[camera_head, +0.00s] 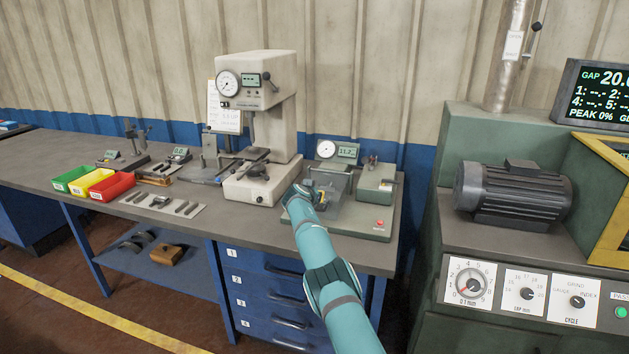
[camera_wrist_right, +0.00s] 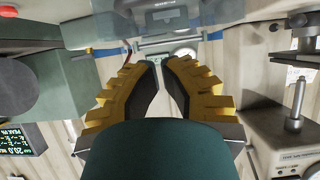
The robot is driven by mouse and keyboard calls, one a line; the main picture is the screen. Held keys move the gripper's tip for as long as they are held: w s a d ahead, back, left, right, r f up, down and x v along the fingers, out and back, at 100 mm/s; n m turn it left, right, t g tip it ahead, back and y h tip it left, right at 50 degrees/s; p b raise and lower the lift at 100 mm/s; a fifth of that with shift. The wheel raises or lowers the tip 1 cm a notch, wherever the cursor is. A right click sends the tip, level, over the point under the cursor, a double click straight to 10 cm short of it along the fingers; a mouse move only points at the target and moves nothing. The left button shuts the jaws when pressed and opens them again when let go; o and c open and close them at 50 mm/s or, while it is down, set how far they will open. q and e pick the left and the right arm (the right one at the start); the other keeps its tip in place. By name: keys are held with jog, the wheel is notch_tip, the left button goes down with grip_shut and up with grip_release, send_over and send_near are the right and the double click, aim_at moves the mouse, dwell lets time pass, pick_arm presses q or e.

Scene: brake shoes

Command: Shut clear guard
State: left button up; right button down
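The clear guard (camera_head: 338,186) is a smoky see-through panel on the grey gauge fixture (camera_head: 352,222), right of the tall press. How far it stands open is hard to tell. In the right wrist view a see-through panel (camera_wrist_right: 188,16) shows at the top, beyond the fingers. My right gripper (camera_head: 303,192) is at the fixture's left side, beside the guard; contact cannot be told. In the wrist view its yellow-and-black fingers (camera_wrist_right: 161,64) are apart with a narrow gap and nothing seen between them. My left gripper is not in view.
The pale press (camera_head: 262,125) stands close left of my gripper. The fixture carries a dial (camera_head: 326,149), a small display (camera_head: 347,152) and a red button (camera_head: 380,223). A green machine with a motor (camera_head: 510,193) stands right. Coloured bins (camera_head: 92,182) are far left.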

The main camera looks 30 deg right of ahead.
aim_at(319, 204)
jog(key=shift+h, duration=0.3)
notch_tip(319, 204, down, 5)
jog(key=shift+d+f, duration=0.1)
jog(key=shift+d, duration=0.05)
jog(key=shift+f+t, duration=0.4)
jog(key=shift+f, duration=0.25)
